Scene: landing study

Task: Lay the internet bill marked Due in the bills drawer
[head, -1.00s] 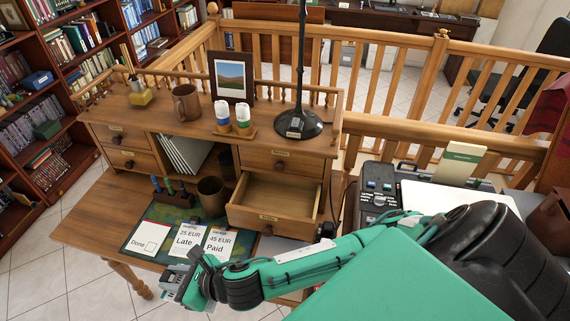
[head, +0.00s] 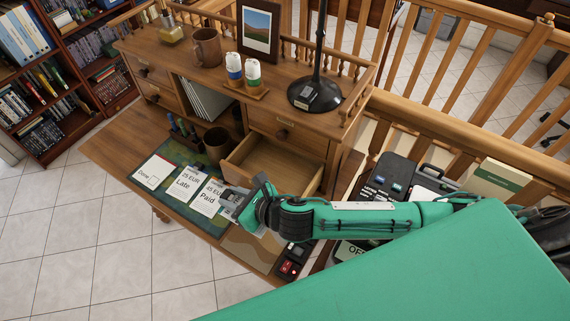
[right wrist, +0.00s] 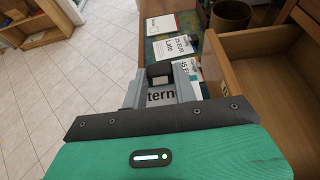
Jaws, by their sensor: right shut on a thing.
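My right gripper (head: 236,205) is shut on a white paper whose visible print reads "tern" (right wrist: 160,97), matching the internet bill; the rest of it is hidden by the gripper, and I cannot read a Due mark. The gripper is over the desk's front, just right of the Paid bill (head: 210,197) and in front of the open drawer (head: 254,186). That drawer, pulled out below the lamp, looks empty inside; its wooden side also shows at the right of the right wrist view (right wrist: 228,72). My left gripper is not in view.
A Late bill (head: 185,183) and a Done card (head: 153,171) lie on the dark green mat. A brown cup (head: 217,145) stands behind them. A black lamp (head: 316,95) stands on the desk top. A black device (head: 390,178) is right of the desk.

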